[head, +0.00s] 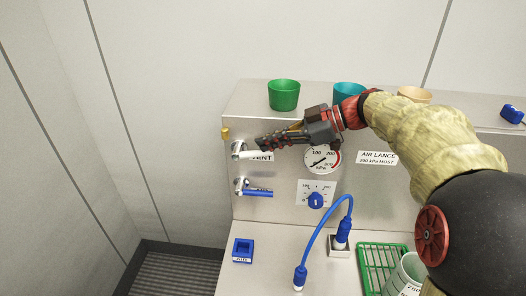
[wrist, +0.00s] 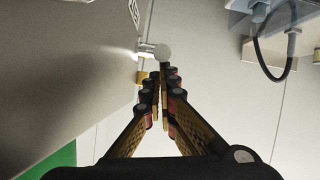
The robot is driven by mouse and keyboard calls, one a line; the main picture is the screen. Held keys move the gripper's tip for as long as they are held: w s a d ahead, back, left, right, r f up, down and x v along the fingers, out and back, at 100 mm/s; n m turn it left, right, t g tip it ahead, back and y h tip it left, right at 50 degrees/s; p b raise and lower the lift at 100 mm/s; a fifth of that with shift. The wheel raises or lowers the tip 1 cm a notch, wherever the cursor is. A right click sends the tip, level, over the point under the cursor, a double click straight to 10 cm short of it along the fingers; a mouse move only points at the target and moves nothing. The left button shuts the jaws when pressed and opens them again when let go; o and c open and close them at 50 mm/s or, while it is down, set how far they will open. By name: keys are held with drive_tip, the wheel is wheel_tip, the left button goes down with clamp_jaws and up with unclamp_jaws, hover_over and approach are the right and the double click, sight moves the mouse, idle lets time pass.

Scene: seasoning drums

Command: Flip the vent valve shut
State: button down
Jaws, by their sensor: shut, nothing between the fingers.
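The vent valve (head: 239,148) is a silvery fitting at the upper left of the steel panel. Its VENT label (head: 263,157) is partly covered by my gripper. My gripper (head: 260,143) is shut and empty, with its tips just right of the valve in the head view. In the wrist view my gripper's tips (wrist: 164,70) meet close to the valve's pale round end (wrist: 161,52). I cannot tell whether they touch it. The valve's handle is partly hidden, and its angle is unclear.
Below is a second valve with a blue handle (head: 258,193), pointing right. A brass fitting (head: 225,133) sits at the panel's left edge. A gauge (head: 321,159) and blue knob (head: 316,201) are to the right. A green cup (head: 284,95) stands on top.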

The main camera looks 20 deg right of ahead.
drive_tip(key=shift+s+d+f+b, duration=0.1)
drive_tip(key=shift+d+f+b, duration=0.15)
drive_tip(key=shift+f+b, duration=0.5)
drive_tip(key=shift+s+d+f+b, duration=0.1)
drive_tip(key=shift+d+f+b, duration=0.15)
drive_tip(key=shift+b, duration=0.9)
drive_tip(key=shift+f, duration=0.1)
drive_tip(key=shift+a+r, duration=0.1)
drive_tip(key=shift+r, duration=0.45)
drive_tip(key=p+v, duration=0.2)
drive_tip(key=v, duration=0.9)
drive_tip(key=shift+s+r+p, duration=0.35)
drive_tip(key=shift+r, duration=0.05)
drive_tip(key=shift+a, duration=0.15)
